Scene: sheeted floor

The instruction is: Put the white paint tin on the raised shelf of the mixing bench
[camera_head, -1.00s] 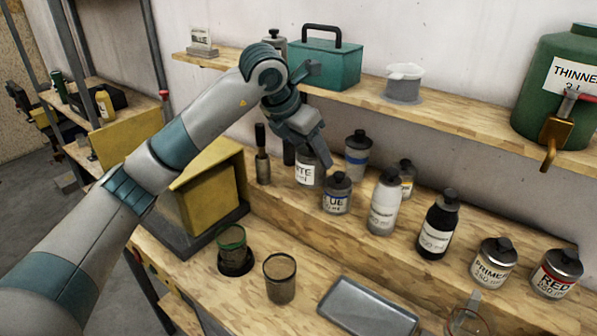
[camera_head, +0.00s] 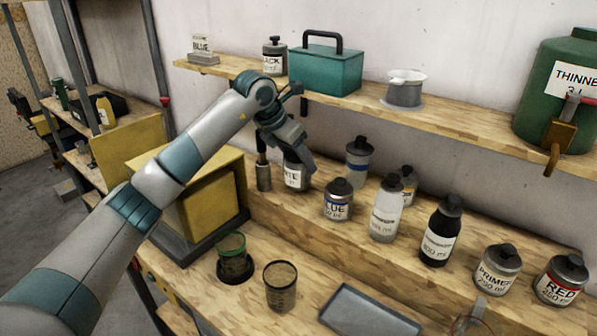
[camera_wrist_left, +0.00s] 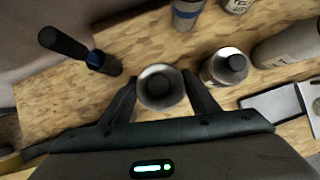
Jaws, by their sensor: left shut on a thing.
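The white paint tin (camera_head: 293,178), with a label whose visible end reads "ITE", is at the left end of the row of tins at the raised shelf (camera_head: 330,228) of the mixing bench. My left gripper (camera_head: 298,160) is shut on its upper part from above. In the left wrist view the tin (camera_wrist_left: 160,88) is upright between the two fingers (camera_wrist_left: 163,98). I cannot tell whether its base touches the shelf. My right gripper is not in view.
A dark-handled brush (camera_head: 263,172) stands close left of the tin. The blue tin (camera_head: 338,200) is close right, with several bottles and tins beyond. The upper shelf (camera_head: 440,118) overhangs behind. Cups (camera_head: 280,290) and a grey tray (camera_head: 368,312) occupy the lower worktop.

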